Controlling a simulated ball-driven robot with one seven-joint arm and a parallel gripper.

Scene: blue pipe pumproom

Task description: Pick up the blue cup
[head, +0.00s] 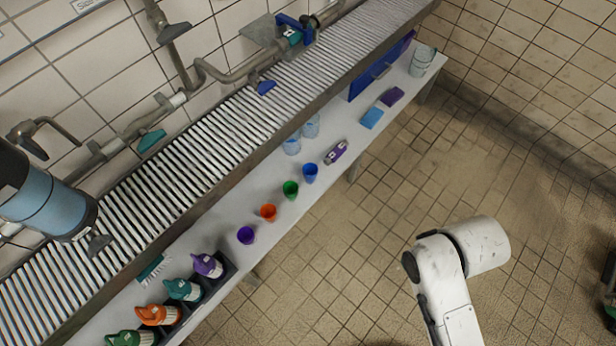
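The blue cup (310,173) stands on the white bench (225,213) below the roller conveyor, in the middle of the head view. It is the upper right one in a slanting row of small cups, with a green cup (290,190) beside it. A white arm link of mine shows at the lower right, over the floor and apart from the bench. My gripper is not in view.
The roller conveyor (225,125) runs above and behind the bench. Clear glasses (292,145) and a purple item (336,152) are near the blue cup. Several spray bottles (183,290) stand lower left. The tiled floor (330,255) in front is clear.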

